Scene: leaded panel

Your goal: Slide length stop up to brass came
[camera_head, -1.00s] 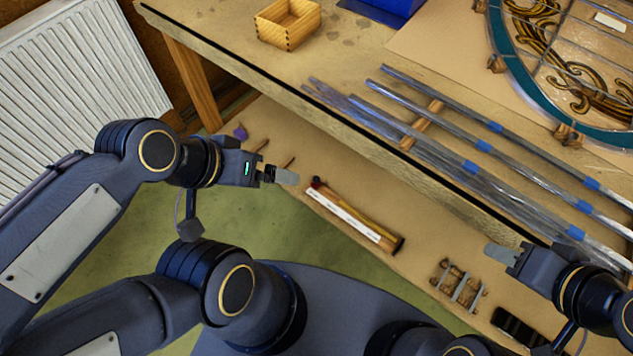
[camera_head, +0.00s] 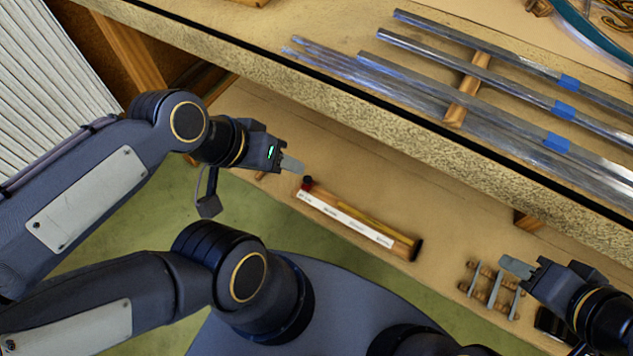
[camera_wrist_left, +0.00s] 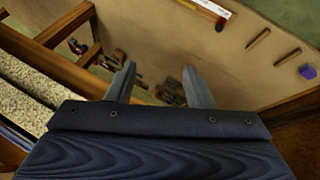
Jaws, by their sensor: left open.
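Long metal came strips (camera_head: 480,85) with blue tape bands lie across the bench; they look silver-grey, and I cannot tell which is the brass came. I cannot make out a length stop for certain. My left gripper (camera_head: 291,164) is over the floor-side edge of the lower shelf, below the bench front, apart from the strips. In the left wrist view it is open (camera_wrist_left: 160,86) with nothing between its fingers. My right gripper (camera_head: 516,266) is at the lower right, beside a small rack; its finger gap does not show.
A long labelled wooden piece (camera_head: 360,220) lies on the lower shelf (camera_head: 440,220), with a small rack (camera_head: 492,290) to its right. A wooden crosspiece (camera_head: 467,90) sits by the strips. The bench's front edge (camera_head: 330,85) stands between my arms and the strips. A white radiator (camera_head: 50,90) is at left.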

